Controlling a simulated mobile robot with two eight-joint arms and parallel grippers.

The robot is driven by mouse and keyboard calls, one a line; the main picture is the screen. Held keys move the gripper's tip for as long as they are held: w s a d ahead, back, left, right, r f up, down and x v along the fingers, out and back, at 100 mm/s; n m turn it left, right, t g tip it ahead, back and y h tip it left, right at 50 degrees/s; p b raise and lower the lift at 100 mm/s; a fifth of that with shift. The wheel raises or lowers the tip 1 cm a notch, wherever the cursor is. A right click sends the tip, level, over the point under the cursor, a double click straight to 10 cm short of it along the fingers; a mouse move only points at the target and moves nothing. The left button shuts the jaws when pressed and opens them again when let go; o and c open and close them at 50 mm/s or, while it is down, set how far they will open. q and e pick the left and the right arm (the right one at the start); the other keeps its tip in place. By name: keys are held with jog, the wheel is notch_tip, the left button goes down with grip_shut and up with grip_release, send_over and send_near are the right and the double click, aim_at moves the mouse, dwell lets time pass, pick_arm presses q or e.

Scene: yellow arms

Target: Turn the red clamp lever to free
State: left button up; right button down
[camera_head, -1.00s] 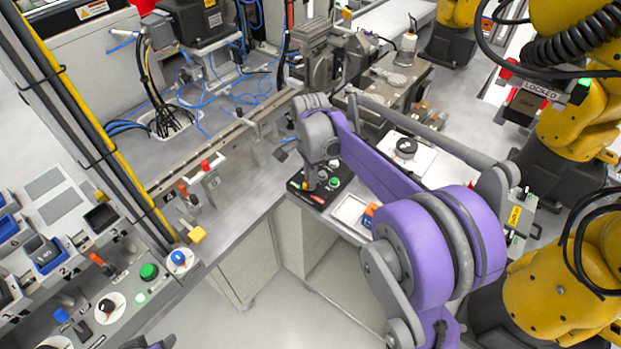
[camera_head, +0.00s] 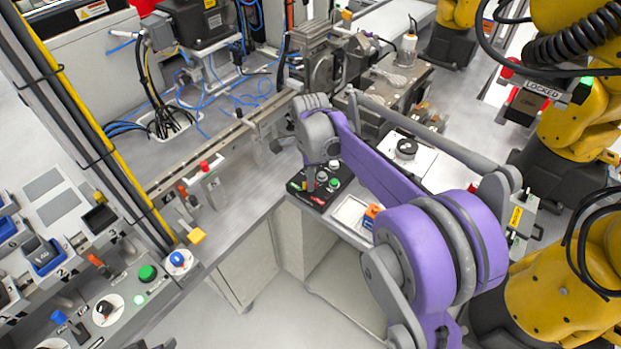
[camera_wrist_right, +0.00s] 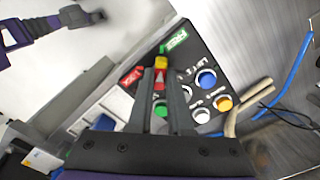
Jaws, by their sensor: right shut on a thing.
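The black control box (camera_head: 341,192) sits on the bench by the front edge, centre of the head view. My right gripper (camera_head: 311,186) reaches down onto its left part. In the right wrist view the fingers of my right gripper (camera_wrist_right: 160,92) are shut on the red clamp lever (camera_wrist_right: 160,79), which has a yellow part beyond it. A green FREE label (camera_wrist_right: 174,41) lies just past the yellow part, and a red LOCK label (camera_wrist_right: 132,77) lies to its left. The lever's base is hidden by the fingers. My left gripper (camera_wrist_right: 85,16) is small and unclear in the wrist view.
White, blue and orange buttons (camera_wrist_right: 224,103) sit right of the fingers on the box. Beige and blue cables (camera_wrist_right: 250,105) lie beside it. A white tray (camera_head: 352,211) is close by in the head view. Yellow robot arms (camera_head: 560,270) stand at right.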

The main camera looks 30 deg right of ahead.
jog(key=c, duration=0.8)
grip_release()
jog(key=shift+c, duration=0.2)
jog(key=shift+r, duration=0.1)
notch_tip(320, 180, up, 11)
jog(key=shift+p, duration=0.35)
